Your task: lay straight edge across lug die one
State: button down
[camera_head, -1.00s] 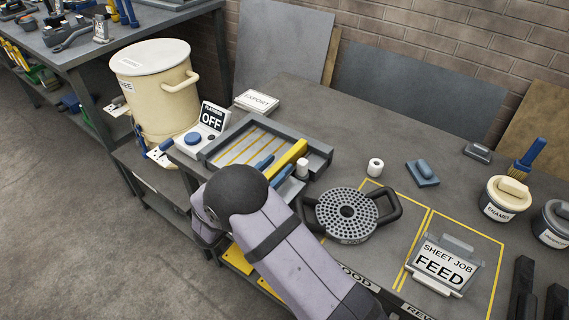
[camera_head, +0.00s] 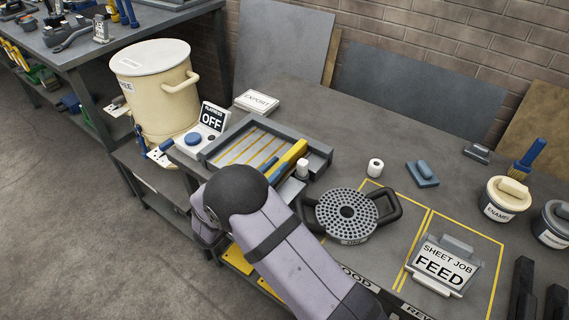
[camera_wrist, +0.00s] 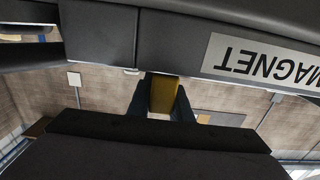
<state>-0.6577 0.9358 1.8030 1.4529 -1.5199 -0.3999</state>
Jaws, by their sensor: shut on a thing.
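The lug die (camera_head: 330,217) is a round grey plate full of holes, with a black handle on each side. It lies flat on the bench right of my arm, and nothing lies across it. A yellow bar (camera_head: 293,155), which looks like the straight edge, is at the right side of the grey tray. My gripper (camera_head: 277,171) has blue fingers and is at this bar, left of the die. In the wrist view my gripper (camera_wrist: 164,98) is shut on the yellow bar (camera_wrist: 163,94), with a dark finger on each side. My arm hides part of the tray's front.
The grey tray (camera_head: 212,157) has raised walls. A small white cylinder (camera_head: 303,168) stands close by the bar. A white roll (camera_head: 375,168), a blue-topped block (camera_head: 423,174) and the FEED sign (camera_head: 441,268) stand around the die.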

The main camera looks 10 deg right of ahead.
jog(key=shift+r+p, duration=2.55)
jog(key=shift+r, duration=0.95)
jog(key=shift+d+r+p, duration=0.25)
jog(key=shift+r+p, duration=0.5)
jog(key=shift+p, duration=0.15)
jog(key=s+d+p, duration=0.9)
jog(key=s+d, duration=0.4)
jog(key=s, duration=0.3)
jog(key=shift+d+r+p, duration=0.15)
jog(key=shift+d+p, duration=0.25)
